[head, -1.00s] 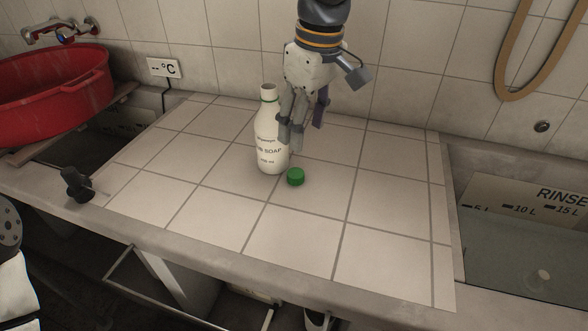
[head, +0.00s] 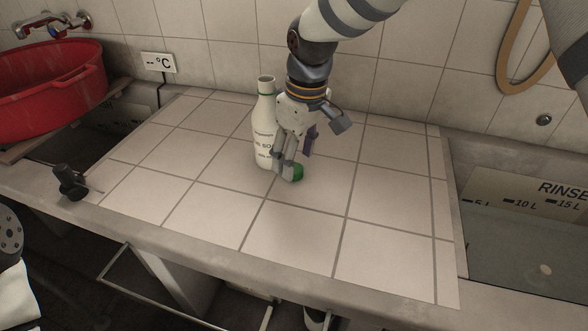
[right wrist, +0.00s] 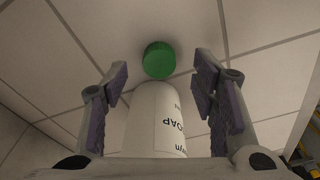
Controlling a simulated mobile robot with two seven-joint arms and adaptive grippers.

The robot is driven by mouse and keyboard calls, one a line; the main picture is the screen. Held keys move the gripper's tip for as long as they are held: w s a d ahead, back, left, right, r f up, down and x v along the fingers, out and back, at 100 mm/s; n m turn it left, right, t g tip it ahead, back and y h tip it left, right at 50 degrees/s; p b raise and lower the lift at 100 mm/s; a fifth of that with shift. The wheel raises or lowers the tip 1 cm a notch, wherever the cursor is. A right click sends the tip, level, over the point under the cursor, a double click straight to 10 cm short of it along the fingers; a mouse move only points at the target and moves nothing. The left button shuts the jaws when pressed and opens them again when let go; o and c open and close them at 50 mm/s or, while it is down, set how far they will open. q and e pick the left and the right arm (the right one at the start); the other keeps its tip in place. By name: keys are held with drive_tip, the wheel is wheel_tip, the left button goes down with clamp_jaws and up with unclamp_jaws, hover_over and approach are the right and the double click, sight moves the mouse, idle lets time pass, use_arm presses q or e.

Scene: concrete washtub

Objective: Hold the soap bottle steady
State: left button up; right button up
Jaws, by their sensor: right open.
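The white soap bottle (head: 264,130) stands upright and uncapped on the tiled worktop. Its right side is partly hidden by my right gripper (head: 294,166), which points down beside it with its fingers low near the tiles. The green cap (head: 298,172) lies on the tiles at the fingertips, partly hidden by a finger. In the right wrist view my open fingers (right wrist: 160,78) stand apart on either side, with the bottle (right wrist: 155,118) and the cap (right wrist: 159,60) showing in the gap. I cannot tell whether a finger touches the bottle. My left gripper is out of view.
A red basin (head: 45,95) stands at the left. A small black fitting (head: 70,183) sits on the left front ledge. A rinse sink (head: 515,240) lies at the right. The tiled worktop (head: 380,255) is clear in front and to the right.

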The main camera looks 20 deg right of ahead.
drive_tip(key=f, duration=0.2)
drive_tip(key=shift+w+a+f, duration=0.1)
drive_tip(key=shift+w+f, duration=0.1)
drive_tip(key=shift+f, duration=0.1)
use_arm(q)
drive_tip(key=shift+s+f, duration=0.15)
use_arm(e)
drive_tip(key=c, duration=0.8)
drive_tip(key=shift+r, duration=0.1)
wheel_tip(320, 180, up, 3)
drive_tip(key=shift+r, duration=0.1)
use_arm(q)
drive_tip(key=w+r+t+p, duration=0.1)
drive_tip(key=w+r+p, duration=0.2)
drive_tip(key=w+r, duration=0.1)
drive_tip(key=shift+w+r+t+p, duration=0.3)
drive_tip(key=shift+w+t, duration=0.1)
use_arm(e)
drive_tip(key=s+a+r, duration=0.1)
drive_tip(key=s+r, duration=0.2)
drive_tip(key=s, duration=0.1)
drive_tip(key=s+a+r, duration=0.2)
drive_tip(key=s+r, duration=0.1)
drive_tip(key=s, duration=0.2)
drive_tip(key=s+a+r, duration=0.1)
drive_tip(key=s+r, duration=0.2)
drive_tip(key=s, duration=0.1)
drive_tip(key=shift+s+a+r, duration=0.15)
drive_tip(key=shift+a+r, duration=0.15)
drive_tip(key=shift+a, duration=0.05)
